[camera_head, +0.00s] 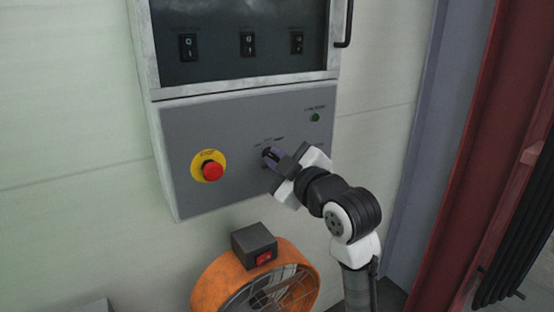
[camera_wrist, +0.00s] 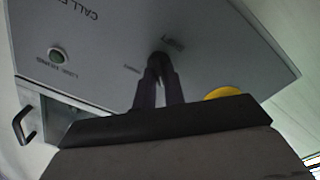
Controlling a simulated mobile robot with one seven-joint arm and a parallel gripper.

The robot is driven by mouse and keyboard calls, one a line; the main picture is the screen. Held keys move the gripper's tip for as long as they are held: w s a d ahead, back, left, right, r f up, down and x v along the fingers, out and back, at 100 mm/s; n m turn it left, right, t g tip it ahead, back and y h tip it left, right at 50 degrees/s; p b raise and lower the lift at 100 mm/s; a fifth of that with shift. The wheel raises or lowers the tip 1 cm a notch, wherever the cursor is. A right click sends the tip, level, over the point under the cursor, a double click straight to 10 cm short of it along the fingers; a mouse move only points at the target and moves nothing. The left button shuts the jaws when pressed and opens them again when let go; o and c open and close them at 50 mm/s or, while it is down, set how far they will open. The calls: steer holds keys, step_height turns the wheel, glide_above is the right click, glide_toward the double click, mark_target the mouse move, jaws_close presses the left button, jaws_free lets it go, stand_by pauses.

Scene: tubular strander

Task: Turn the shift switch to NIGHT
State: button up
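The shift switch (camera_head: 266,152) is a small dark knob on the grey control panel (camera_head: 235,120), with tiny labels above it that are too small to read surely. My gripper (camera_head: 269,154) reaches it from the lower right and covers much of it. In the wrist view, the dark knob (camera_wrist: 158,58) sits between the tips of my two dark fingers (camera_wrist: 159,75). The fingers come close together at the knob and appear shut on it. Which label the knob points to is hidden.
A red emergency stop (camera_head: 212,171) on a yellow disc is left of the switch. A green button (camera_head: 315,117) is at upper right. Several rocker switches (camera_head: 247,44) sit above. An orange fan (camera_head: 222,277) stands below the panel. A red steel column (camera_head: 484,120) is at right.

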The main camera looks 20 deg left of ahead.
jaws_close()
steer(key=shift+m, duration=0.3)
steer(key=m+p, duration=0.2)
steer(key=m, duration=0.1)
steer(key=shift+r, duration=0.2)
steer(key=m+p, duration=0.3)
steer(key=m, duration=0.2)
steer(key=shift+w+d, duration=0.1)
steer(key=shift+w+d+f+m+p, duration=0.1)
steer(key=shift+m+p, duration=1.7)
steer(key=shift+m, duration=0.5)
steer(key=shift+w+d+f+m+p, duration=0.1)
steer(key=shift+m+p, duration=1.7)
steer(key=shift+m, duration=0.5)
